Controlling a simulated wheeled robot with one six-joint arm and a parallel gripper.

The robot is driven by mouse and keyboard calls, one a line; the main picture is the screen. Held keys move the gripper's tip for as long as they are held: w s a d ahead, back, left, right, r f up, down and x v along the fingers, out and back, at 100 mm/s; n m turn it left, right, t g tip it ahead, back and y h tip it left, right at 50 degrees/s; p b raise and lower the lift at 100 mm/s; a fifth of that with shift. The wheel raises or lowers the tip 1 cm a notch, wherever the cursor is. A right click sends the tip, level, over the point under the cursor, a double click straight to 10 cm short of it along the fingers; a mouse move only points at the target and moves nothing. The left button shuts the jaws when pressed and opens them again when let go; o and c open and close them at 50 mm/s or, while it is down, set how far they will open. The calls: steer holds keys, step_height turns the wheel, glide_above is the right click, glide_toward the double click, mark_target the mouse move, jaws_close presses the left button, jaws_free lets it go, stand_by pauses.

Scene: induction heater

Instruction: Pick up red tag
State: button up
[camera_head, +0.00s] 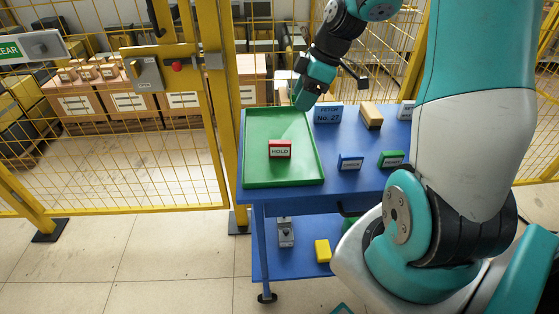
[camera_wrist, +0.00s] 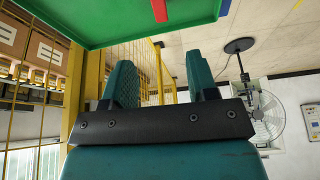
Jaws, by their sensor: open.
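The red tag (camera_head: 280,149), marked HOLD, stands in the green tray (camera_head: 250,180) on the blue cart. A small red piece at the top edge of the wrist view (camera_wrist: 159,10) looks like part of this tag. My gripper (camera_head: 303,98) is beyond and above the tag, over the tray's far right corner. In the wrist view, my gripper (camera_wrist: 165,84) has its two teal fingers spread apart with nothing between them. The tray's green surface (camera_wrist: 100,22) fills the top of that view, and most of the tag is cut off.
A blue tag (camera_head: 350,162), a green tag (camera_head: 391,159), a wooden block (camera_head: 371,116) and a blue sign (camera_head: 328,113) share the cart top (camera_head: 340,183). A yellow block (camera_head: 322,250) lies on the lower shelf. Yellow mesh fencing (camera_head: 215,100) stands behind and left.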

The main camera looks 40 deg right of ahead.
mark_target(280, 142)
steer(key=x, duration=1)
steer(key=shift+f, duration=0.15)
steer(key=shift+x, duration=3.15)
steer(key=shift+d, duration=0.15)
steer(key=shift+c, duration=0.2)
jaws_close()
